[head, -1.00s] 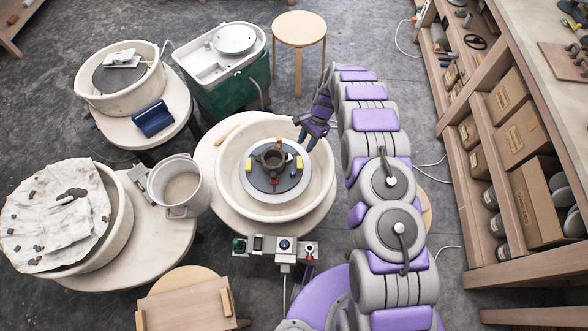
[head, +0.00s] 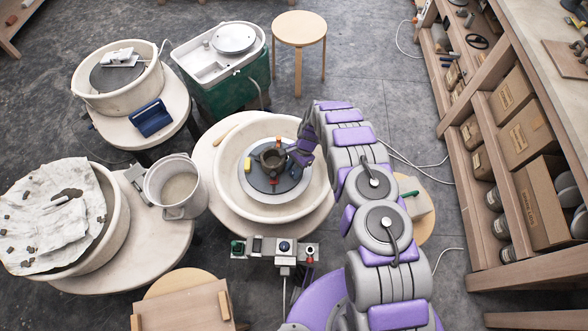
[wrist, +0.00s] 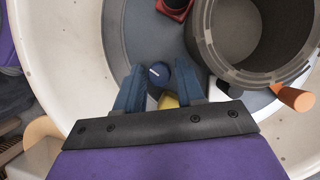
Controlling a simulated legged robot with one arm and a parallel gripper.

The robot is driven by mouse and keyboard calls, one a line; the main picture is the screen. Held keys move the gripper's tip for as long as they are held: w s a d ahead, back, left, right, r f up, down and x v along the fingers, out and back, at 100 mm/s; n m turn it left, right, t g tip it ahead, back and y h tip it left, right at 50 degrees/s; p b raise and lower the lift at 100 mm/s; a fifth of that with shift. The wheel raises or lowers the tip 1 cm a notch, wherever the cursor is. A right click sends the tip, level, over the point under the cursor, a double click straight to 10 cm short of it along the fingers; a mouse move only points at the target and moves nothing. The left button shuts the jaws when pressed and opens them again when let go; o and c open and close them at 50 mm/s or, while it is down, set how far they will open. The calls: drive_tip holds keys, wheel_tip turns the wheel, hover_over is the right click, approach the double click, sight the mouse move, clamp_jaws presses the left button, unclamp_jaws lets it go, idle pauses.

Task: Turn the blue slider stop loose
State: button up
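The blue slider stop (wrist: 159,72) shows as a round blue knob with a pale mark in the wrist view, on the grey wheel disc (wrist: 135,30). My gripper (wrist: 160,78) is open, with one dark blue finger on each side of the knob and a gap visible beside it. I cannot tell its height above the disc. In the head view my gripper (head: 295,151) is over the right side of the disc and hides the blue stop. A dark round pot (wrist: 245,35) stands at the disc's centre, close to the right finger.
An orange knob (wrist: 295,98) and a red stop (wrist: 175,8) are near the pot. The cream splash pan (head: 228,190) surrounds the disc. A bucket (head: 176,188) stands to the left.

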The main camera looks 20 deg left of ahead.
clamp_jaws()
drive_tip(key=shift+n, duration=0.3)
drive_tip(key=shift+n+h+p, duration=0.3)
drive_tip(key=shift+n+p, duration=0.05)
drive_tip(key=shift+n, duration=0.15)
unclamp_jaws()
drive_tip(key=shift+a, duration=0.1)
